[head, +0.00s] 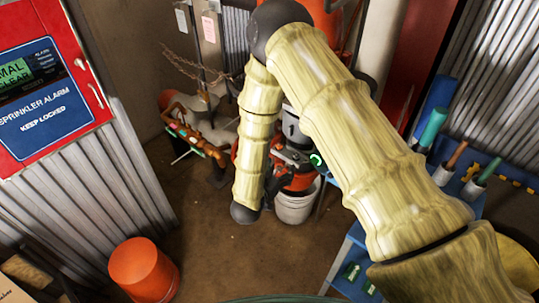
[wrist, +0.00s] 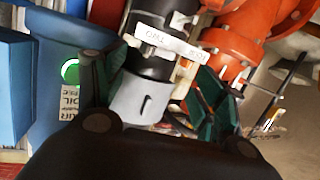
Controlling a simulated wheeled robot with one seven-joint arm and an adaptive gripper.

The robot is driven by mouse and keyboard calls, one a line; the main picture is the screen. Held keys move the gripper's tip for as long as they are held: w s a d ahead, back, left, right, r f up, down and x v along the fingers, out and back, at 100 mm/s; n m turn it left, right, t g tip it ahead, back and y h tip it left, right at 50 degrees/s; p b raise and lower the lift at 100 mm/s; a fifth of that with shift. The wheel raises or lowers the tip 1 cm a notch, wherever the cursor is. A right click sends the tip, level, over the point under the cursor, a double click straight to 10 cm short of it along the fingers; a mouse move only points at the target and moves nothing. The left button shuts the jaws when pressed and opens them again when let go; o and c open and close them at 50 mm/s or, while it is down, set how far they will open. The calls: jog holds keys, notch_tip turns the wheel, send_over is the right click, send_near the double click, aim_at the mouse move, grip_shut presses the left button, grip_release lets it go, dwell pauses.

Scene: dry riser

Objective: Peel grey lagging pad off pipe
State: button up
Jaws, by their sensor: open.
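The light grey pad (wrist: 140,97) wraps a dark upright pipe (wrist: 150,66) in the wrist view and bears a short dark mark. It also shows in the head view as a pale grey band (head: 293,126). My gripper (wrist: 152,95) is open, with one dark green finger on each side of the pad in the picture. The left finger appears close to the pad's edge; the right one has a wider gap. I cannot tell whether either touches. The pad's lower edge is hidden behind my gripper's dark body. In the head view my gripper is small, dark and partly unclear.
Orange-red flanged pipework (wrist: 232,50) stands right of the pad in the wrist view. A blue housing with a green ring light (wrist: 70,72) is close on the left. A white bucket (head: 295,207) and an orange bucket (head: 145,270) stand on the floor. Floor between them is clear.

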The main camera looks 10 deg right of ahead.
aim_at(289, 135)
notch_tip(289, 135, up, 7)
jog(key=w+a+m+h, duration=0.2)
jog(key=a+m+h, duration=0.1)
jog(key=h, duration=0.2)
jog(key=shift+g, duration=0.4)
jog(key=shift+p+x, duration=1.45)
jog(key=shift+x, duration=4.05)
jog(key=shift+w+a, duration=0.1)
jog(key=c, duration=1.5)
jog(key=shift+r, duration=0.1)
grip_shut()
jog(key=shift+s+a, duration=0.2)
